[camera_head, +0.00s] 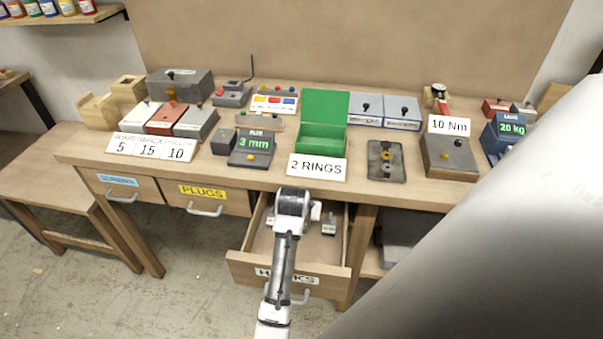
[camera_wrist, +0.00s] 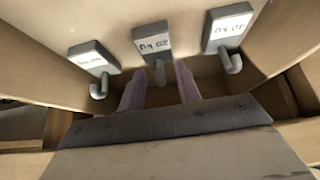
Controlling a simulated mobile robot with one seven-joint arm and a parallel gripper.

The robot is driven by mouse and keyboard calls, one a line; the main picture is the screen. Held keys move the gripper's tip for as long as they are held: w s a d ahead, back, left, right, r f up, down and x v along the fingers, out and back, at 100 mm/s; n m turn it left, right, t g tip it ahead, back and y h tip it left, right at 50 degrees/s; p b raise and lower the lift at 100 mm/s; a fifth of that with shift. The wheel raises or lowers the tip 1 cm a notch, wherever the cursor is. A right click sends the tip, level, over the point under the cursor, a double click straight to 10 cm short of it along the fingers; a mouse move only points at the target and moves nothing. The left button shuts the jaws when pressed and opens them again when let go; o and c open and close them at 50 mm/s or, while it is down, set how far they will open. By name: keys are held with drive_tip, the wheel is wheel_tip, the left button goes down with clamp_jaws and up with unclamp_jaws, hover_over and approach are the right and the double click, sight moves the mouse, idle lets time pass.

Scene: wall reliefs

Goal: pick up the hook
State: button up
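The open drawer (camera_head: 262,255), labelled as hooks, holds three grey hooks with white labels. In the wrist view, the left hook (camera_wrist: 92,60), middle hook (camera_wrist: 152,42) and right hook (camera_wrist: 228,28) lie in a row on the drawer floor. Their labels appear upside down; the middle and right ones seem to read 20 kg. My gripper (camera_wrist: 160,84) is open, with its two fingers apart and the middle hook's curved end between or just beyond their tips. I cannot tell whether they touch. In the head view my arm hides part of the drawer; one hook (camera_head: 329,224) shows at its right.
The drawer's side walls are close on both sides of my gripper. The workbench edge (camera_head: 240,180) overhangs behind it. On the bench stand a green box (camera_head: 325,105), a "2 RINGS" sign (camera_head: 317,167) and several devices. Two shut drawers, one marked plugs (camera_head: 205,197), are left.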

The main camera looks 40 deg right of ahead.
drive_tip(key=shift+w+d+f, duration=0.1)
drive_tip(key=shift+f, duration=0.15)
clamp_jaws()
drive_tip(key=shift+r, duration=0.1)
